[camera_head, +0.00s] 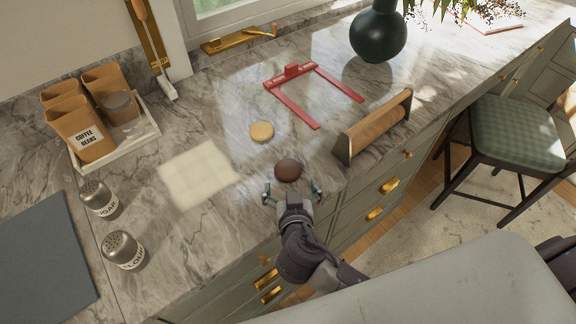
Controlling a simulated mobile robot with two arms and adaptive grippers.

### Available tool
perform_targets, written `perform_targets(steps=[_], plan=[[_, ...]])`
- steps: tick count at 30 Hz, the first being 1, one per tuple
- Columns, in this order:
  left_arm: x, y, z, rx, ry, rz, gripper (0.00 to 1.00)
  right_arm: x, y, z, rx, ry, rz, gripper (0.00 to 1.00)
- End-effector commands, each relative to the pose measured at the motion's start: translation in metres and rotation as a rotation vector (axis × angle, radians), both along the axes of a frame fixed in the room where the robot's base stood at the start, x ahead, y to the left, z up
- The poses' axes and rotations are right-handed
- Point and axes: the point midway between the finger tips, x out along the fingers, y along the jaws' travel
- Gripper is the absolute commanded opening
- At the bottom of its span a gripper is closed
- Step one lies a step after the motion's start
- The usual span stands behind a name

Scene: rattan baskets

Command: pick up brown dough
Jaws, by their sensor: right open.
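The brown dough (289,169) is a small dark round lump on the marble counter near its front edge. My right gripper (291,187) is open, with its fingers spread just in front of the dough, one toward each side. Whether the fingers touch it I cannot tell. My left gripper is not in view.
A yellow dough piece (262,131) lies behind the brown one. A wooden roller holder (374,126) stands to the right, a red frame (312,92) behind. A pale sheet (198,174), shakers (123,250) and a canister tray (146,133) are left. A dark vase (378,36) stands at the back.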

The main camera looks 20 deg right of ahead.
Motion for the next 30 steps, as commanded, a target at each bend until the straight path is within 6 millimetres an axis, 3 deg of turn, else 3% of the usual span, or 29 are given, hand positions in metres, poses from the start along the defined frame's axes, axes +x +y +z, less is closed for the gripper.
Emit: perform_targets(steps=[8,16,26,30], plan=[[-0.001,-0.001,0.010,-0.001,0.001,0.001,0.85,0.020,-0.005,-0.006,-0.003,0.001,0.000,1.00],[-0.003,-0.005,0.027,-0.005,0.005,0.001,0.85,0.053,-0.011,-0.021,-0.003,0.002,0.000,1.00],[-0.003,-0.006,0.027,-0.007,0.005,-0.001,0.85,0.059,-0.012,-0.027,0.001,0.003,0.001,1.00],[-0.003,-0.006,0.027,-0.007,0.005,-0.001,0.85,0.059,-0.012,-0.027,0.001,0.003,0.001,0.78]])
